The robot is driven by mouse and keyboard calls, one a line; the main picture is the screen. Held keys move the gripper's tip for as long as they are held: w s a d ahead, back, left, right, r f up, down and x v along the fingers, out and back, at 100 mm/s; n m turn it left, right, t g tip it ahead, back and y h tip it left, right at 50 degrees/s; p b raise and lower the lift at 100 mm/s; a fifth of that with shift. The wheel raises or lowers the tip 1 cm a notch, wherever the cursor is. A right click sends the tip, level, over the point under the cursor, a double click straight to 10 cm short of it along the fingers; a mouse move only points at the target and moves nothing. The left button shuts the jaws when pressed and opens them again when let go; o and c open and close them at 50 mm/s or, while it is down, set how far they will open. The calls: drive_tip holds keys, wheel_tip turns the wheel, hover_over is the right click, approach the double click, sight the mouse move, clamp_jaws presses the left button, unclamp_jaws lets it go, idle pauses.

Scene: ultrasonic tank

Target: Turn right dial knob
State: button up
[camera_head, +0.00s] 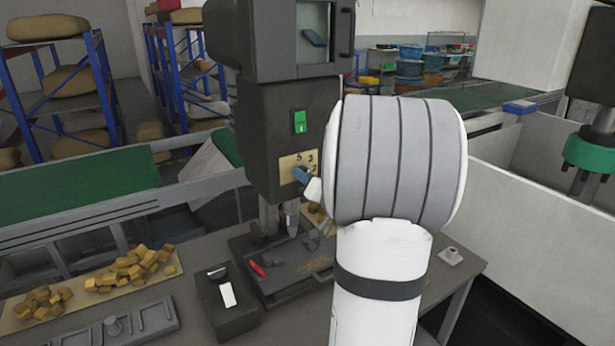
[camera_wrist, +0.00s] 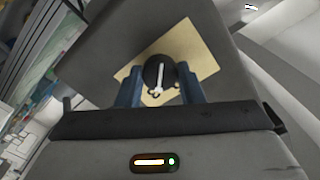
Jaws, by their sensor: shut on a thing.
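The dial knob (camera_wrist: 159,70) is round and black with a white pointer, on a tan plate (camera_wrist: 198,38) in the wrist view. My gripper (camera_wrist: 160,86) has its two blue fingers on either side of the knob, shut on it. In the head view the tan plate (camera_head: 296,162) with printed numbers is on the front of a dark machine (camera_head: 268,115). There my gripper (camera_head: 301,174) reaches the plate from the right, and my white arm hides the area to the right. The knob itself is hidden in the head view.
A green switch (camera_head: 300,122) sits above the plate. Below are a dark base with a red-handled tool (camera_head: 257,268), a black box (camera_head: 226,300) and several tan blocks (camera_head: 135,268) on the bench. Pale walls stand at the right.

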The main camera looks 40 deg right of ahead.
drive_tip(key=o, duration=1)
drive_tip(key=shift+s, duration=0.1)
drive_tip(key=s+b, duration=0.2)
drive_tip(key=s, duration=0.5)
drive_tip(key=shift+s+a, duration=0.2)
drive_tip(key=shift+s, duration=0.15)
